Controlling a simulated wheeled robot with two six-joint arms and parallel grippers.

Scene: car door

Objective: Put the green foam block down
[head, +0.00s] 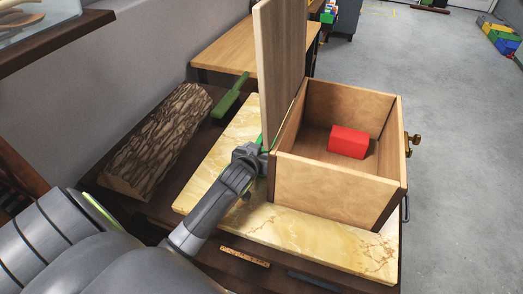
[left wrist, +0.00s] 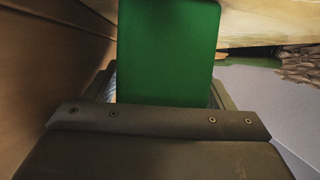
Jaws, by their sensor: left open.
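The green foam block (left wrist: 167,50) fills the upper middle of the left wrist view, between or just beyond the jaws of my left gripper (left wrist: 165,95). In the head view only a thin green edge of it (head: 261,141) shows beside my left gripper (head: 255,152), mostly hidden by the gripper and the raised lid. My left gripper is open, close to the left side of the wooden box (head: 335,175). I cannot tell whether the block touches the surface below. My right gripper is not in view.
The open box holds a red block (head: 348,142), and its lid (head: 281,60) stands upright. The box sits on a yellow marble slab (head: 215,170). A log (head: 157,142) and a green long-handled item (head: 231,98) lie to the left. A wooden table (head: 228,47) stands behind.

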